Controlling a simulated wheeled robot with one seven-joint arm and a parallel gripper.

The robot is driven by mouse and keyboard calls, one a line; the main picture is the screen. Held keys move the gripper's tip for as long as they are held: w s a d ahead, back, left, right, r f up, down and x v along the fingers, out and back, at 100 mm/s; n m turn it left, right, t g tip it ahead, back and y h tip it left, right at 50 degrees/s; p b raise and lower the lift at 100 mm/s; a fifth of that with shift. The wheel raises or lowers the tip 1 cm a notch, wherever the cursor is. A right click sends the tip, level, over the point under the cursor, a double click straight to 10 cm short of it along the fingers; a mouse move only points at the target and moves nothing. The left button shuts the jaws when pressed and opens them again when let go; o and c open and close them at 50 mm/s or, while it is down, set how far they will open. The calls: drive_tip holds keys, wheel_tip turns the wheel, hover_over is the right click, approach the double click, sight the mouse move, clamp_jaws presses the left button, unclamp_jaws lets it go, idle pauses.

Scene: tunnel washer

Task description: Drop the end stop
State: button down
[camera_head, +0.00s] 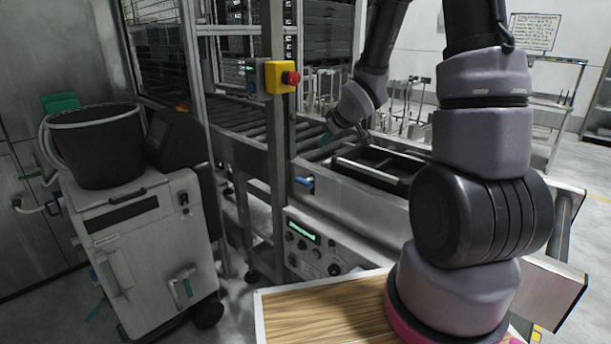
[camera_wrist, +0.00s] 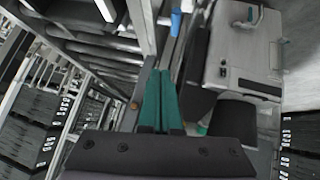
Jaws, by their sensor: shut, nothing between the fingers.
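My gripper (camera_head: 327,139) is above the roller conveyor (camera_head: 311,148), near its front rail and left of a dark tray-like frame (camera_head: 347,178). In the wrist view its teal fingers (camera_wrist: 161,76) are together with nothing between them. A blue handle (camera_head: 305,184) sticks out from the conveyor's front side, below and left of my gripper; a blue part also shows at the top of the wrist view (camera_wrist: 176,24). I cannot tell for certain which part is the end stop.
A yellow box with a red button (camera_head: 283,78) is on the upright post left of my gripper. A control panel (camera_head: 316,246) sits under the conveyor. A grey cart (camera_head: 140,245) with a black bucket (camera_head: 97,150) stands at left.

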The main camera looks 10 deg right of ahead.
drive_tip(key=shift+w+a+f+n+y, duration=0.15)
drive_tip(key=shift+a+f+n+y, duration=0.25)
drive_tip(key=shift+f, duration=0.45)
drive_tip(key=shift+w+a+f+n+y, duration=0.2)
drive_tip(key=shift+a+f, duration=0.4)
drive_tip(key=shift+f, duration=0.25)
hover_over(306, 183)
wheel_tip(306, 183, down, 6)
wheel_tip(306, 183, down, 4)
drive_tip(key=shift+a+r, duration=0.1)
drive_tip(key=shift+a, duration=0.05)
drive_tip(key=shift+w+f, duration=0.1)
drive_tip(key=shift+f, duration=0.4)
wheel_tip(306, 183, down, 6)
